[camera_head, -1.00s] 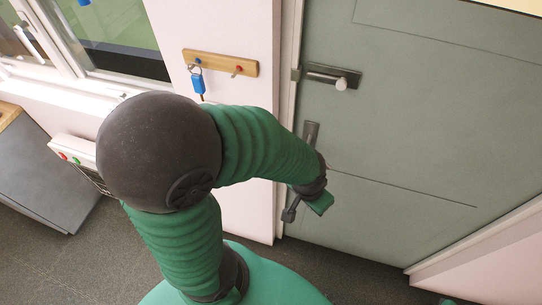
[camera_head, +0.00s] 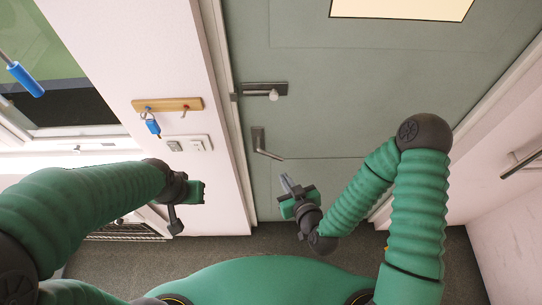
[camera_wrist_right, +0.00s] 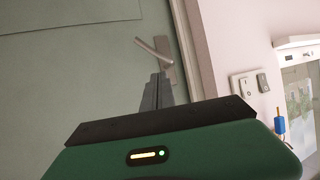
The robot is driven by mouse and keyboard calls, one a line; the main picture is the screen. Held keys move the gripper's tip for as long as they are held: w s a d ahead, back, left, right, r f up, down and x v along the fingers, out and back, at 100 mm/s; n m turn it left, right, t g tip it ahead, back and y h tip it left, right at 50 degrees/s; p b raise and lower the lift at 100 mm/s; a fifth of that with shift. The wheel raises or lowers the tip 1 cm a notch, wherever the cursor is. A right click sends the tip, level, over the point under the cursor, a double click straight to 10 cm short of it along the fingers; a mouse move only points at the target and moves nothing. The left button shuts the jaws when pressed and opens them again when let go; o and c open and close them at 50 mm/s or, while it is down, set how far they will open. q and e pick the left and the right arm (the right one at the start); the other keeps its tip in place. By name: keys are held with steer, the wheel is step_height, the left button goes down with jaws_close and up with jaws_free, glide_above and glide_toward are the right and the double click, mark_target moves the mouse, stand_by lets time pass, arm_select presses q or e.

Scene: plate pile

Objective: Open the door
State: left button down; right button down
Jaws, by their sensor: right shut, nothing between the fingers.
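The grey-green door (camera_head: 340,110) looks closed in its frame. Its lever handle (camera_head: 268,150) is on the door's left side, below a bolt-like latch (camera_head: 264,90). My right gripper (camera_head: 287,184) is shut and empty, just below and right of the lever, with a visible gap in the head view. In the right wrist view, its shut fingers (camera_wrist_right: 156,88) point toward the lever handle (camera_wrist_right: 153,50) and overlap its lower plate; contact cannot be told. My left gripper (camera_head: 188,200) is in front of the wall left of the door, apart from the lever. Its finger opening is unclear.
A wooden key rack (camera_head: 167,104) with a blue-tagged key (camera_head: 152,124) hangs on the wall left of the door. Switches (camera_head: 188,145) sit below it. A window is at far left. A wall with a rail (camera_head: 522,163) stands at right.

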steer(key=b, duration=1.3)
glide_toward(268, 155)
steer(key=f, duration=0.1)
steer(key=p+x, duration=0.1)
steer(key=x, duration=0.2)
steer(key=r+p+x, duration=0.1)
steer(key=x, duration=0.2)
steer(key=shift+w, duration=0.2)
steer(key=shift+w+a+f, duration=0.15)
steer(key=shift+w+a, duration=0.05)
steer(key=shift+a, duration=0.15)
steer(key=shift+w, duration=0.1)
